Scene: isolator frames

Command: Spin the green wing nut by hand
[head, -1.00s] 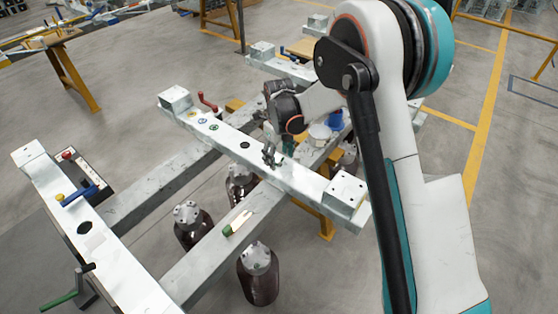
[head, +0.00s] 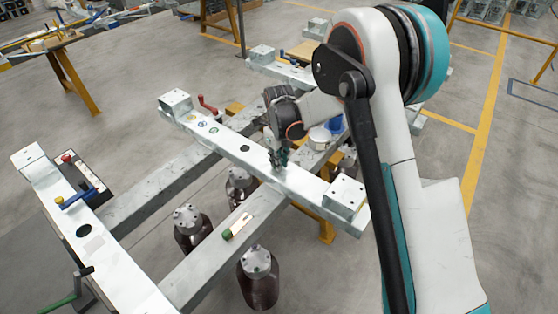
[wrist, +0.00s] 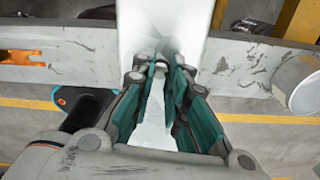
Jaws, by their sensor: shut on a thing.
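My gripper (head: 278,161) points down at the pale metal crossbeam (head: 225,138), right of its dark hole. In the wrist view my gripper (wrist: 167,75) has its two teal-padded fingers close together over the beam. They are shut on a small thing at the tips. The green wing nut is not clearly visible; the fingers cover the spot where they grip. A small pale stub (wrist: 160,62) shows between the fingertips.
A green-ended, pale item (head: 236,226) lies on the lower beam. A red crank handle (head: 207,104) and a blue-handled lever (head: 76,198) stand on the frame. A white cylinder (wrist: 299,84) is at right in the wrist view. Dark bottle-shaped feet (head: 258,285) stand below.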

